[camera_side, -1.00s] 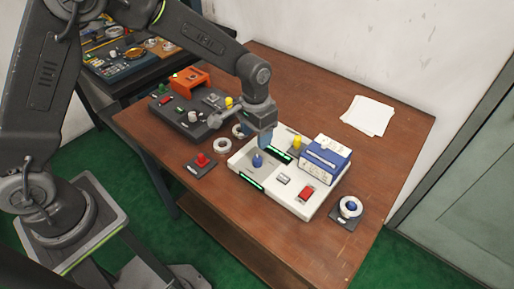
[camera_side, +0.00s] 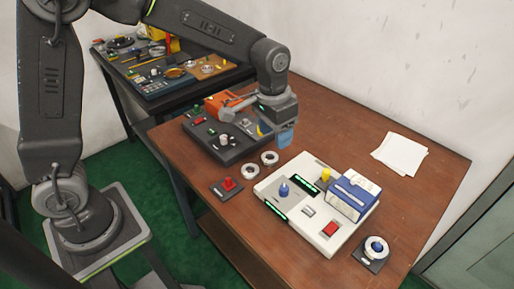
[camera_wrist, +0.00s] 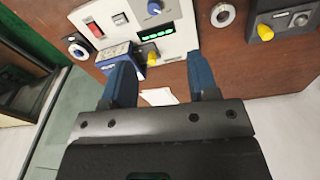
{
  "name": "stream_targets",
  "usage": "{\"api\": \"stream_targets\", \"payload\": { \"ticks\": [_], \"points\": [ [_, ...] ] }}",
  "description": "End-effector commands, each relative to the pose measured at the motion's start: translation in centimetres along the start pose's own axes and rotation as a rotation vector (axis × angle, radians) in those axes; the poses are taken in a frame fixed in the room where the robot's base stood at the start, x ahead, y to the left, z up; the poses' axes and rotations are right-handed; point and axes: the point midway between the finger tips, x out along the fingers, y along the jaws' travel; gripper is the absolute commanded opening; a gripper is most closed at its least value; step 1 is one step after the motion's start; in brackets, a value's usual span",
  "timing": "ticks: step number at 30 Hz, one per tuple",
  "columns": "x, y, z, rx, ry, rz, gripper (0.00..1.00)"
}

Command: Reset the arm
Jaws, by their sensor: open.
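My gripper (camera_side: 286,137) is open and empty, above the back of the table near the dark panel's right end. In the wrist view its two blue fingers (camera_wrist: 160,72) stand apart with nothing gripped. Two white rings lie flat on the wood, a front ring (camera_side: 250,171) and a back ring (camera_side: 270,158). Another white ring (camera_side: 376,248) sits around a blue peg on a small dark base at the right; it also shows in the wrist view (camera_wrist: 77,51). A red peg (camera_side: 228,184) on another dark base has no ring around it.
The white panel (camera_side: 275,207) carries a blue knob, a yellow peg, a red switch and a blue-and-white box (camera_side: 354,193). A dark panel (camera_side: 210,146) and an orange block (camera_side: 222,101) stand at the left. White papers (camera_side: 400,154) lie at the back right. Bare wood surrounds them.

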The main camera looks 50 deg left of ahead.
Motion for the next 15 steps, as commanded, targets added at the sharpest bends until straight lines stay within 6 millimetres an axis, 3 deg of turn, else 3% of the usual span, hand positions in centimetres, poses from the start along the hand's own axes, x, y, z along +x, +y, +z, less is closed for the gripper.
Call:
{"api": "stream_targets", "payload": {
  "ticks": [1,6,12,15],
  "points": [
    [-2.1,-0.6,1.2,-0.012,0.037,-0.002,0.54],
    [-6.9,-2.2,5.7,-0.045,0.134,-0.014,0.54],
    [-10.3,-3.6,11.7,-0.084,0.249,-0.034,0.54],
    [-11.2,-4.0,14.6,-0.103,0.304,-0.045,0.54]
  ]
}}
